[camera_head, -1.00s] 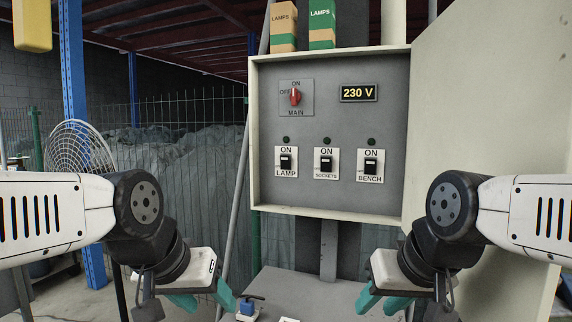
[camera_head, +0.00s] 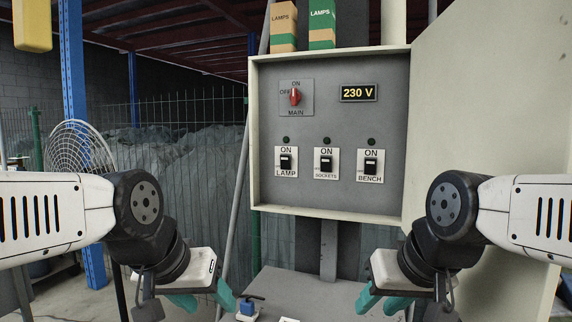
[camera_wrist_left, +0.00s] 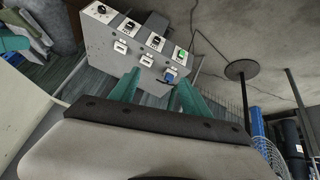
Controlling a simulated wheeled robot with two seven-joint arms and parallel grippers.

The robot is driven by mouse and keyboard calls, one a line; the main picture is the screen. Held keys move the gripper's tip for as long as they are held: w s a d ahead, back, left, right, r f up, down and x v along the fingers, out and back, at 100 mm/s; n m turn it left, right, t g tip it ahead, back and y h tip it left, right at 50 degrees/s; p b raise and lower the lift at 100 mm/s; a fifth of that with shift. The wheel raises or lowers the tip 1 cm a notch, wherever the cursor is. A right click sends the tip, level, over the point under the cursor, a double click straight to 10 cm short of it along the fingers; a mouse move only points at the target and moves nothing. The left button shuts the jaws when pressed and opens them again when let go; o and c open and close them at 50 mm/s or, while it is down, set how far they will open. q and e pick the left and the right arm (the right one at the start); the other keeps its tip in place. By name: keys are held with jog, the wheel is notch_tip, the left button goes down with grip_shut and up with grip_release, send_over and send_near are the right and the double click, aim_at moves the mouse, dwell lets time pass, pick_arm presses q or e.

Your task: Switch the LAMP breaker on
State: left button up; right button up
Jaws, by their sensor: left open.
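The LAMP breaker (camera_head: 286,161) is a black toggle on a white plate, leftmost of three in the open cabinet's grey panel (camera_head: 335,120). The dark round indicator (camera_head: 286,140) above it looks unlit. The toggle is too small to tell its position surely. My left gripper (camera_head: 205,297) has teal fingers, spread and empty, low and left of the cabinet. In the left wrist view its fingers (camera_wrist_left: 155,95) stand apart before a bench panel. My right gripper (camera_head: 382,301) is open and empty, below the cabinet's right side. Neither touches the breaker.
SOCKETS (camera_head: 326,161) and BENCH (camera_head: 371,163) breakers sit to the right. A red MAIN knob (camera_head: 295,97) and a 230 V display (camera_head: 358,93) are above. The cabinet door (camera_head: 490,110) stands open at right. A grey bench (camera_head: 305,290) with a blue plug (camera_head: 247,307) lies below.

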pick_arm(q)
jog(key=c, duration=0.3)
jog(key=shift+w+r, duration=0.1)
jog(key=shift+w, duration=0.35)
jog(key=c, duration=0.4)
jog(key=w+m, duration=0.1)
jog(key=w, duration=0.1)
jog(key=w+r+m+t, duration=0.1)
jog(key=w, duration=0.2)
jog(key=w+r+m+t, duration=0.1)
jog(key=w, duration=0.2)
jog(key=shift+a+r, duration=0.25)
grip_shut()
jog(key=w+d+r+m+t+h, duration=0.1)
jog(key=w+d+r+m+t, duration=0.1)
jog(key=w+m, duration=0.4)
jog(key=w+d+r+m+t+h, duration=0.1)
jog(key=w+r+m+t, duration=0.4)
jog(key=w, duration=0.6)
jog(key=w+d+r+m+t+h, duration=0.1)
jog(key=w+d+r+m+t, duration=0.2)
jog(key=w+r+m, duration=0.2)
jog(key=shift+w+d+m+h, duration=0.35)
jog(key=shift+w+m, duration=0.65)
jog(key=shift+w, duration=0.7)
jog(key=shift+r, duration=0.1)
